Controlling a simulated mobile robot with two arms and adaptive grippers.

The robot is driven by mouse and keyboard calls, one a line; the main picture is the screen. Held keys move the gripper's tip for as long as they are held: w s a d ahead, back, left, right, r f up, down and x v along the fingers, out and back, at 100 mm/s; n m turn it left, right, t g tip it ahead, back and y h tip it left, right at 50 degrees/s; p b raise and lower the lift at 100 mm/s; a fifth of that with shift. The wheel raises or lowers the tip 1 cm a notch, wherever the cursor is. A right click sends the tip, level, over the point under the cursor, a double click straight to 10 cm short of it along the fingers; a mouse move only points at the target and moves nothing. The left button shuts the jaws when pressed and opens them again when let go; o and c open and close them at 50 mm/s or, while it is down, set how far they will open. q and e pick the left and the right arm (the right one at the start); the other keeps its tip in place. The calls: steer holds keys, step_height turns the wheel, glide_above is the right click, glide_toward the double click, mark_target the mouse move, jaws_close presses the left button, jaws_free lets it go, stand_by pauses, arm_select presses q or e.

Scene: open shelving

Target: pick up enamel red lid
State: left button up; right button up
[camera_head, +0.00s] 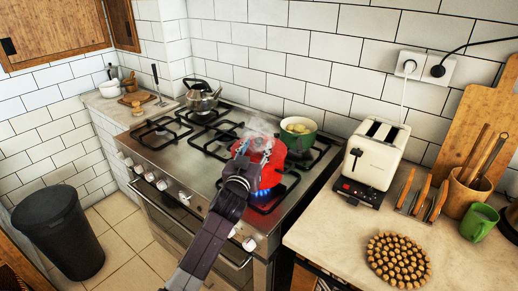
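A red enamel pot (274,173) stands over a blue flame on the front right burner of the stove. Its top, where the red lid would show, is mostly covered by my gripper and pale steam, so I cannot clearly separate lid from pot. My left gripper (255,148) is over the pot's top, its arm reaching in from the bottom, left of centre. Its fingertips are small and blurred by steam; I cannot tell whether they touch or grip anything. My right gripper is not in view.
A green pot (298,134) with pale contents stands close behind the red one. A metal kettle (201,97) is at the back left. A white toaster (375,153) and a round wooden trivet (398,260) are on the right counter. The front left burners are free.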

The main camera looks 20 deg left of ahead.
mark_target(258, 144)
arm_select(q)
steer(key=w, duration=0.3)
steer(key=shift+a, duration=0.1)
steer(key=c, duration=0.9)
jaws_close()
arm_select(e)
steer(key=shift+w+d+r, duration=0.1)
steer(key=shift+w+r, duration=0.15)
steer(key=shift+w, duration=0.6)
